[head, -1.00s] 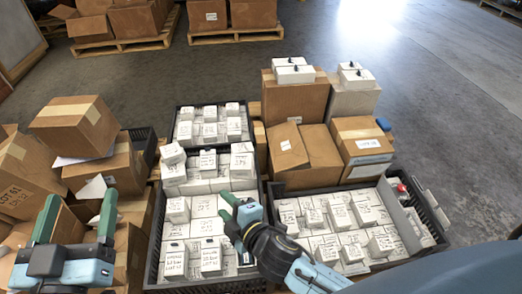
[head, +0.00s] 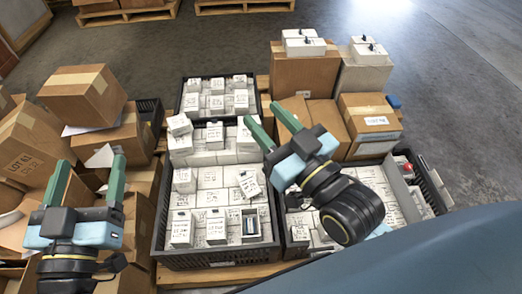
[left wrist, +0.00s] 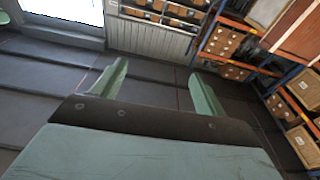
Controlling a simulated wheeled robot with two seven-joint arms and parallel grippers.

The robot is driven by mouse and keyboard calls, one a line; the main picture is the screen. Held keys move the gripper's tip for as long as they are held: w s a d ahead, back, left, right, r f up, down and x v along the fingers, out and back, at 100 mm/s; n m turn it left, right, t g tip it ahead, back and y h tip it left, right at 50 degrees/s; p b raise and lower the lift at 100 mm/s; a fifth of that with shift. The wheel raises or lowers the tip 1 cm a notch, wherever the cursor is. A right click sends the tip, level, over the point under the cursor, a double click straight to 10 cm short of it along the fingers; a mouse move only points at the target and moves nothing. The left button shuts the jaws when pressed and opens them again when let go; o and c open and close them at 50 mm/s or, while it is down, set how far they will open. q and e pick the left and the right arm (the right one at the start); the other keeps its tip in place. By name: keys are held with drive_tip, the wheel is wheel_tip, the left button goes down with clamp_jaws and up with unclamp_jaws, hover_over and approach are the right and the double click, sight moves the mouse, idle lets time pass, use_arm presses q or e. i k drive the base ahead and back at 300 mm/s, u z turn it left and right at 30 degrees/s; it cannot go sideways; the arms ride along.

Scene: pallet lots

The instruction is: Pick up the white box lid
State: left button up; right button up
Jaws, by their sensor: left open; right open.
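Many small white boxes with handwritten labels fill black crates. One box (head: 250,223) at the front right of the middle crate looks open, with something grey inside. A tilted white labelled piece (head: 249,184) lies on the boxes behind it; I cannot tell for sure whether it is the lid. My right gripper (head: 260,113) is open and empty, above the gap between the middle crate and the brown cartons, its fingers pointing up-left. My left gripper (head: 90,162) is open and empty in front of the left cartons; its fingers also show in the left wrist view (left wrist: 157,75).
The middle crate (head: 215,258) stands on a pallet, with a right crate (head: 432,190) beside it, partly hidden by my right arm. Brown cartons (head: 82,95) are stacked at left. A tall carton (head: 304,75) carries white boxes.

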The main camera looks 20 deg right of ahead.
sight(247, 182)
drive_tip(key=u, duration=0.05)
drive_tip(key=k, duration=0.95)
drive_tip(key=z, duration=0.95)
drive_tip(key=i, duration=0.6)
drive_tip(key=u, duration=0.85)
